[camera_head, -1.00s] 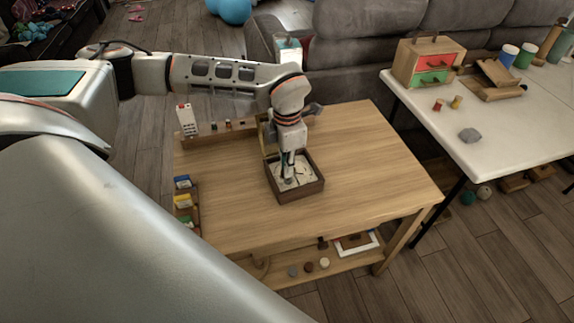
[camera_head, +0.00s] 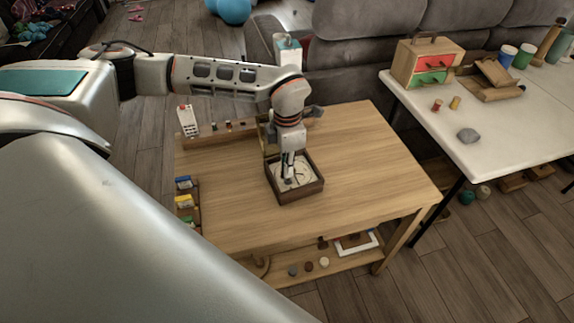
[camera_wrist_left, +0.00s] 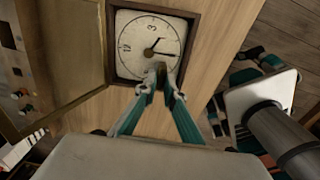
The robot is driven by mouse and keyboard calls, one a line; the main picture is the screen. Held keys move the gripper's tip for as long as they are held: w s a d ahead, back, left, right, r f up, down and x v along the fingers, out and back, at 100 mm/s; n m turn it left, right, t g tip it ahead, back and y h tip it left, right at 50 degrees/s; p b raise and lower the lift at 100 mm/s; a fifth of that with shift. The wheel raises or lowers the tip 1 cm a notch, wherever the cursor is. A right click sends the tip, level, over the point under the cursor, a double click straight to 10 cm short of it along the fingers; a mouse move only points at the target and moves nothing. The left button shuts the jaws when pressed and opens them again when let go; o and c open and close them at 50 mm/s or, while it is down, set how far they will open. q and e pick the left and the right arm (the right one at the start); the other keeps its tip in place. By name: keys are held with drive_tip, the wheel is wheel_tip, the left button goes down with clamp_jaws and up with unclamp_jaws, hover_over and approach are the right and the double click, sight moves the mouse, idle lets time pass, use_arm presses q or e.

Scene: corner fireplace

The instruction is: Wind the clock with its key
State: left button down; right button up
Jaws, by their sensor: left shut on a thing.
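The clock (camera_head: 306,171) is a dark-framed wooden box lying face up on the table, with a white dial and dark hands. In the left wrist view its dial (camera_wrist_left: 137,42) shows near the top, and its framed door (camera_wrist_left: 70,50) stands open at the left. My left gripper (camera_head: 287,178) points down over the dial. In the left wrist view its fingertips (camera_wrist_left: 161,76) are closed on a small brass-coloured piece, the key (camera_wrist_left: 161,66), at the dial's lower part. The fingers hide most of the key, and I cannot tell how deep it sits.
The wooden table (camera_head: 375,160) is clear right of the clock. A small rack with coloured items (camera_head: 184,202) stands at its left edge, and a white item (camera_head: 187,120) at the back left. A white table (camera_head: 520,140) with a small drawer chest (camera_head: 428,62) is at the right.

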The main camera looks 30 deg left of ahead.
use_arm(q)
drive_tip(key=shift+m+p, duration=0.7)
drive_tip(key=shift+m, duration=0.5)
drive_tip(key=shift+p, duration=0.35)
drive_tip(key=shift+m+p, duration=0.85)
drive_tip(key=shift+m, duration=0.85)
drive_tip(key=shift+p, duration=0.3)
